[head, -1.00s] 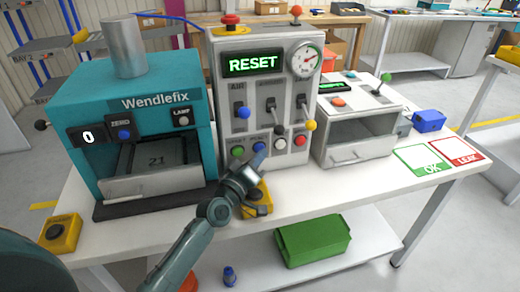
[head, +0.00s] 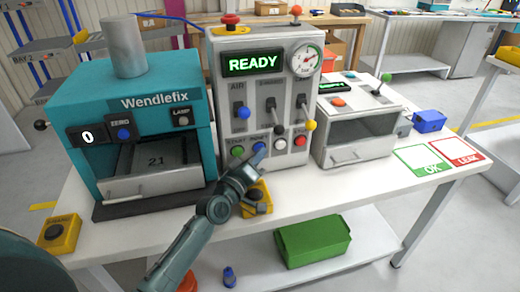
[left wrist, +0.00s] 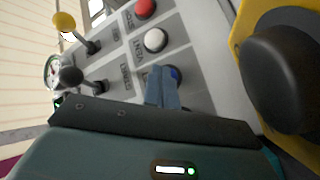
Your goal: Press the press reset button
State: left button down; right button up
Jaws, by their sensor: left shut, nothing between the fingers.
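The grey control panel (head: 270,110) stands at the middle of the bench, and its display (head: 253,63) reads READY in green. A blue button (head: 258,147) sits in its bottom row between a green and a white button. I cannot read its label for certain. My left gripper (head: 258,158) is shut and empty, its fingertips at the blue button. In the left wrist view the shut fingers (left wrist: 162,88) partly cover the blue button (left wrist: 176,74). I cannot tell whether they touch it. My right gripper is not in view.
A teal Wendlefix press (head: 160,100) stands left of the panel, and a grey box unit (head: 355,145) stands right. A yellow block with a black knob (head: 257,198) lies just below my gripper and fills the wrist view's right side (left wrist: 285,75). Levers (head: 272,105) stick out above the buttons.

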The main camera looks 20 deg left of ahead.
pick_arm(q)
jog(key=shift+s+d+p, duration=0.4)
jog(key=shift+s+p, duration=0.05)
jog(key=shift+s, duration=0.25)
jog(key=shift+s+d+p, duration=0.4)
jog(key=shift+s+p, duration=0.05)
jog(key=shift+s, duration=0.05)
jog(key=shift+s+d+r+p, duration=0.1)
jog(key=shift+s+d+p, duration=0.35)
jog(key=shift+s, duration=0.3)
jog(key=shift+s+d+p, duration=0.35)
jog(key=shift+s+d, duration=0.25)
jog(key=shift+s, duration=0.2)
